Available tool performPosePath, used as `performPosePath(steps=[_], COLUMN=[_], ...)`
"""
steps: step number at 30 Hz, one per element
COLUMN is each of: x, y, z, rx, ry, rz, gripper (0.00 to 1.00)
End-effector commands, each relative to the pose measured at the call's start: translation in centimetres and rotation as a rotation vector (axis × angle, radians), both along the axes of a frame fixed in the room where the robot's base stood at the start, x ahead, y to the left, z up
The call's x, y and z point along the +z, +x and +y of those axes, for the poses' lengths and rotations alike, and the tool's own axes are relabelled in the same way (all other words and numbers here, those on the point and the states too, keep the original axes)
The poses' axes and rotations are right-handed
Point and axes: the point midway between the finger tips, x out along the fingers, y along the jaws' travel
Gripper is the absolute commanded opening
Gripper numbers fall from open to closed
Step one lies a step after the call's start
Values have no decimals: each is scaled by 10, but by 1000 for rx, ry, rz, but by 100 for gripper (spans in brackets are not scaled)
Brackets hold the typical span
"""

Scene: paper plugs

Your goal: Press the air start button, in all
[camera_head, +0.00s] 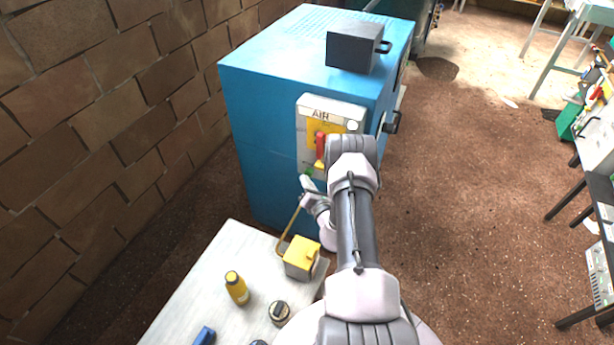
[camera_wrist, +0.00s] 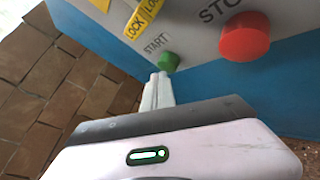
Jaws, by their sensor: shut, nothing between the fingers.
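The green start button (camera_wrist: 169,62) sits on the grey panel under the word START in the wrist view. In the head view the panel (camera_head: 309,137), marked AIR, is on the front of the blue machine, and a bit of the green button (camera_head: 308,175) shows at its lower edge. My gripper (camera_wrist: 160,76) is shut and empty, its fingertips just below the green button. I cannot tell if they touch it. In the head view my gripper (camera_head: 305,180) is beside the lower left of the panel.
A red stop button (camera_wrist: 244,36) is right of the green one. A yellow lock plate (camera_wrist: 142,18) is above it. A red handle (camera_head: 320,146) is on the panel. A white table (camera_head: 221,262) below holds a yellow box (camera_head: 300,259) and a yellow bottle (camera_head: 236,288).

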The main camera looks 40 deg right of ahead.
Motion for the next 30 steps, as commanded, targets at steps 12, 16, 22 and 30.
performPosePath(steps=[12,16,22,30], x=[0,0,1,1], y=[2,2,0,-6], z=[-4,-4,1,13], rx=[-1,-1,-1,0], ry=[0,0,1,0], rz=[-1,-1,-1,0], gripper=[0,0,0,0])
